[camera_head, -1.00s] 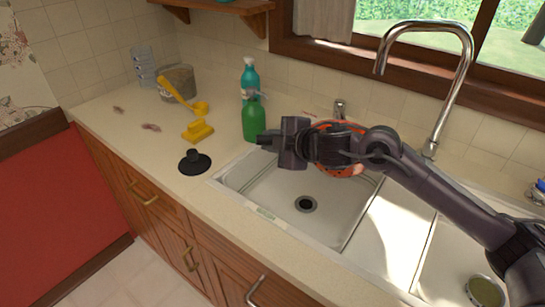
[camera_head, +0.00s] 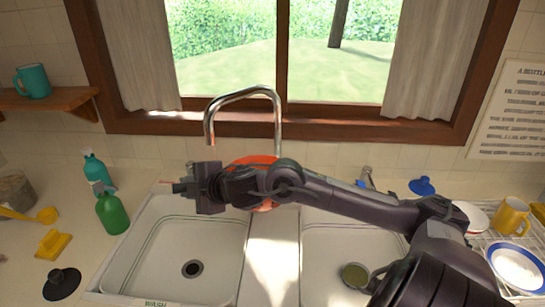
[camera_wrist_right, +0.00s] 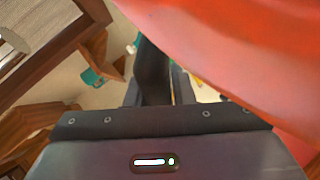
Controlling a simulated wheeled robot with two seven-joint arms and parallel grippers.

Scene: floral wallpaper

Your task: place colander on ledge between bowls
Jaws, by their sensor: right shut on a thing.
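The orange-red colander (camera_head: 262,159) shows behind my right wrist in the head view, largely hidden by the arm. In the right wrist view the colander (camera_wrist_right: 235,45) fills the upper right, close to the camera. My right gripper (camera_head: 182,187) is shut on the colander and holds it up above the double sink; the grip point itself is not clear. A wooden window ledge (camera_head: 330,128) runs behind the faucet. No bowls can be made out on it. My left gripper is not in view.
The tall faucet (camera_head: 278,120) stands between the arm and the window. A small shelf (camera_head: 50,102) with a teal mug (camera_head: 33,81) is at left. Green (camera_head: 112,212) and teal (camera_head: 97,172) bottles stand left of the sink (camera_head: 140,240). A dish rack (camera_head: 490,240) is at right.

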